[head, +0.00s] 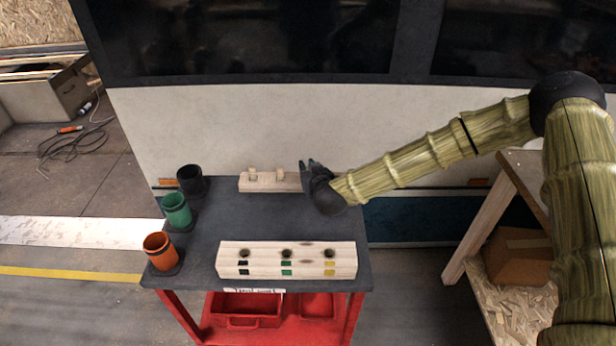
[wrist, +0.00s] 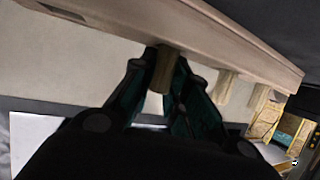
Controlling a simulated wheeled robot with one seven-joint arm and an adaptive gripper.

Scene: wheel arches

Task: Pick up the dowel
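Three light wooden dowels stand in the wooden rack at the back of the table (head: 225,212). In the head view the left dowel (head: 252,173) and middle dowel (head: 279,174) show, with the rack (head: 264,187) below them. My gripper (head: 308,164) is at the rack's right end and hides the third dowel there. In the wrist view the rack (wrist: 215,40) crosses the top and the dowels point down. The right-end dowel (wrist: 161,74) is between my fingertips (wrist: 163,80), which sit close on both sides of it. It is still in the rack.
A front wooden block (head: 286,262) has three holes with coloured marks. Black (head: 191,180), green (head: 176,208) and orange (head: 159,250) cups stand along the table's left edge. The tabletop between is clear. A white panelled wall (head: 220,130) rises behind.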

